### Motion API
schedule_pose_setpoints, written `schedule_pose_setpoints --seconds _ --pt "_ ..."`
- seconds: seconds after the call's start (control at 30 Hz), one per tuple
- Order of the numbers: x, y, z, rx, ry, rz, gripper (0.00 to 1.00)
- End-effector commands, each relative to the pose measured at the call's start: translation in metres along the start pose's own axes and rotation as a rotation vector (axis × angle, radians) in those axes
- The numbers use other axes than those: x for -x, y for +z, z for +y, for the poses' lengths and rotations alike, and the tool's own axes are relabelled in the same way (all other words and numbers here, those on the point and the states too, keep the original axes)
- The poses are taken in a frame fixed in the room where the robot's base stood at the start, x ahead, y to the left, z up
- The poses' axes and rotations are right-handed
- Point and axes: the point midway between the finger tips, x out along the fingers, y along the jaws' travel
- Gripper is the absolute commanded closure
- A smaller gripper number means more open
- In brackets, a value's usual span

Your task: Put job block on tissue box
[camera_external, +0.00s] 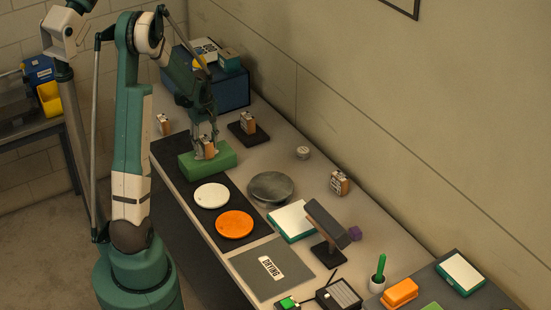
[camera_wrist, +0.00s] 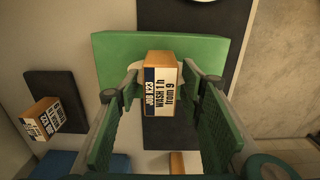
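The job block (camera_external: 208,149) is a small wooden block with a label. In the wrist view the block (camera_wrist: 162,84) shows a label reading JOB K23, WASH 1 h, from 9. The tissue box (camera_external: 222,160) is a long green box; in the wrist view the green box (camera_wrist: 112,55) lies behind the block, with a white patch partly hidden by it. The block appears to stand on the box top. My gripper (camera_external: 206,141) is over the box, its fingers either side of the block, with small gaps visible in the wrist view (camera_wrist: 162,84). It looks open.
Another labelled block (camera_external: 248,124) stands on a dark pad behind the box, and others stand at left (camera_external: 163,124) and right (camera_external: 339,183). A white disc (camera_external: 211,195), an orange disc (camera_external: 235,224) and a grey disc (camera_external: 271,186) lie nearby. A blue bin (camera_external: 232,92) stands at back.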

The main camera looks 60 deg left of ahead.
Motion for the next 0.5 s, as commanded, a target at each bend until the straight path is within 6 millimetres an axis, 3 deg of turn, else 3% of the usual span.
schedule_pose_setpoints --seconds 0.5 --pt "0.0043 0.0000 0.0000 0.000 0.000 0.000 0.61"
